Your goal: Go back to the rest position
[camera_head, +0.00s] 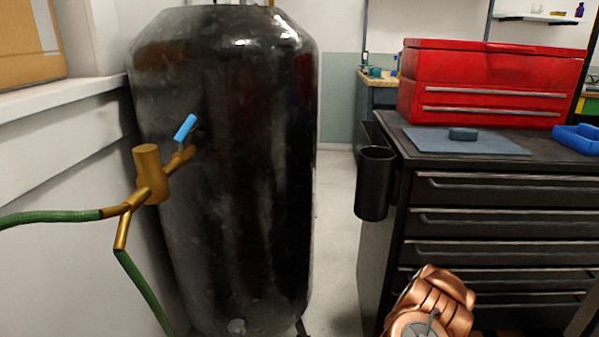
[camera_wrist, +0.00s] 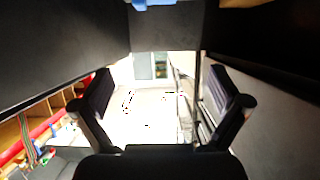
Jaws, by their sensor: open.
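My gripper (camera_wrist: 166,95) shows in the wrist view with its two dark fingers spread wide apart and nothing between them. Past the fingers is a bright, washed-out room with a window-like panel at the far end. In the head view my gripper is out of sight; only a copper-coloured part of my arm shows at the bottom right, in front of the drawer cabinet (camera_head: 510,195). No glass rods can be made out in either view.
A large black tank (camera_head: 250,150) stands left of centre, beside a brass valve (camera_head: 147,175) with a blue handle (camera_head: 185,127) and green hose (camera_head: 50,217). A black cup (camera_head: 375,185) hangs on the cabinet's left side. A red toolbox (camera_head: 490,85) sits on top. Floor shows between tank and cabinet.

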